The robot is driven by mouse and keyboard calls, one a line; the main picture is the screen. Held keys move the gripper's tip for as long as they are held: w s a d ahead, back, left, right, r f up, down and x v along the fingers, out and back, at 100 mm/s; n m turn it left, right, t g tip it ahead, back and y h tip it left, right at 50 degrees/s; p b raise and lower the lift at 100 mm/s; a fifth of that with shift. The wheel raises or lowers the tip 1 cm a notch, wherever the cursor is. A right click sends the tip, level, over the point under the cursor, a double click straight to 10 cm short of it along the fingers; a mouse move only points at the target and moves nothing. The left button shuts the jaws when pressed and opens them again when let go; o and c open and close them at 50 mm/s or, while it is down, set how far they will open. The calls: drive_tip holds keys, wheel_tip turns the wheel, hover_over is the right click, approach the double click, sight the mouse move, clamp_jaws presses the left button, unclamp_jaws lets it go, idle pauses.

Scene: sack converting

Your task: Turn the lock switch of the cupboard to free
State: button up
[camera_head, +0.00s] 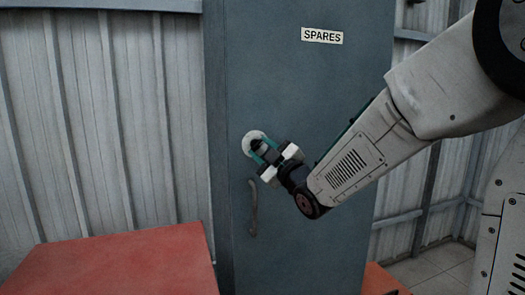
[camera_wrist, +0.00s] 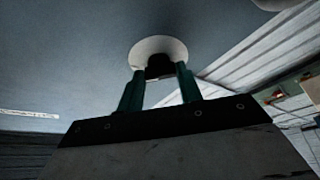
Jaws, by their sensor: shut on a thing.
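The cupboard (camera_head: 295,95) is a tall blue-grey metal cabinet with a white SPARES label (camera_head: 322,36). Its lock switch has a round white plate (camera_head: 250,137) on the left side of the door and a dark knob (camera_head: 257,146). My gripper (camera_head: 263,153) reaches it from the lower right, with green fingers shut on the knob. In the wrist view the white plate (camera_wrist: 148,50) and the dark knob (camera_wrist: 160,67) sit between the two fingertips. The fingers hide part of the knob, and I cannot read its turn position or any marks.
A curved door handle (camera_head: 253,208) hangs just below the lock switch, close to my gripper. A red box-like surface (camera_head: 120,262) stands in front at the lower left. Corrugated metal walls (camera_head: 100,120) are behind. Some floor (camera_head: 432,270) shows at the lower right.

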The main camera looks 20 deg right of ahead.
drive_tip(key=o, duration=1)
drive_tip(key=v, duration=0.8)
drive_tip(key=shift+w, duration=0.1)
